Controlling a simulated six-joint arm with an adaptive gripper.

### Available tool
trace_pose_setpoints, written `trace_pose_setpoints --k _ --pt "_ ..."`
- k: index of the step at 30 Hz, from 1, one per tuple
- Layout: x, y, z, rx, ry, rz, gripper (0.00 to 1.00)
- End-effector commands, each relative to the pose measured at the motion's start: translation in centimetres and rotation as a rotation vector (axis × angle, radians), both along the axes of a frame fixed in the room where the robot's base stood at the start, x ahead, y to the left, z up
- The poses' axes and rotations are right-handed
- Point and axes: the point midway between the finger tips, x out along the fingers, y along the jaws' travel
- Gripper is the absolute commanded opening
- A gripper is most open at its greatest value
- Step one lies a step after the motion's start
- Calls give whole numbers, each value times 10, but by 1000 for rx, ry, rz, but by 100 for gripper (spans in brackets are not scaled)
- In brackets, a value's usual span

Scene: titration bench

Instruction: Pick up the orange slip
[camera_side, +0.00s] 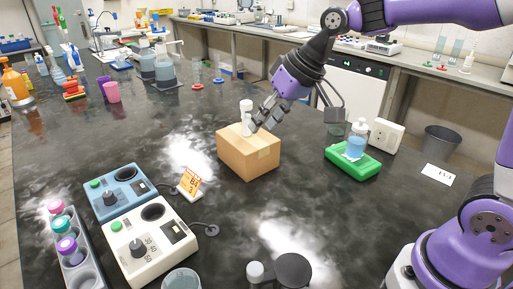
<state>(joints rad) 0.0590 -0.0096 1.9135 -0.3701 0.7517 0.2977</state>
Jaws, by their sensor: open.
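The orange slip (190,181) stands tilted on the black bench, left of the middle, with dark marks on its face and a white edge or base below it. My gripper (254,126) is open and hangs over the cardboard box (248,153), to the right of the slip and apart from it. A white bottle-like item (246,108) shows right beside my fingers, above the box. Whether the fingers touch it or the box I cannot tell.
A blue device (116,192) and a white device (150,240) with knobs stand left and front of the slip, with a cable nearby. A green tray (352,162) with a blue bottle (357,140) stands right of the box. The bench between slip and box is clear.

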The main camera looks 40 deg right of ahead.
Motion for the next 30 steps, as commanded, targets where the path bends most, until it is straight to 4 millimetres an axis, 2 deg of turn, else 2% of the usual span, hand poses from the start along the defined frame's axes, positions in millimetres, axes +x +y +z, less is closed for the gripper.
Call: trace_pose_setpoints --k 1,3,6,9,21,30 --pt "20 5 -11 40 21 -1 42" --pt "45 13 -24 101 39 2 42" --pt "72 23 -45 180 65 1 42" --pt "90 29 -62 241 87 0 42" --pt "115 54 -109 296 109 0 42" --pt "125 73 -134 296 108 2 42"
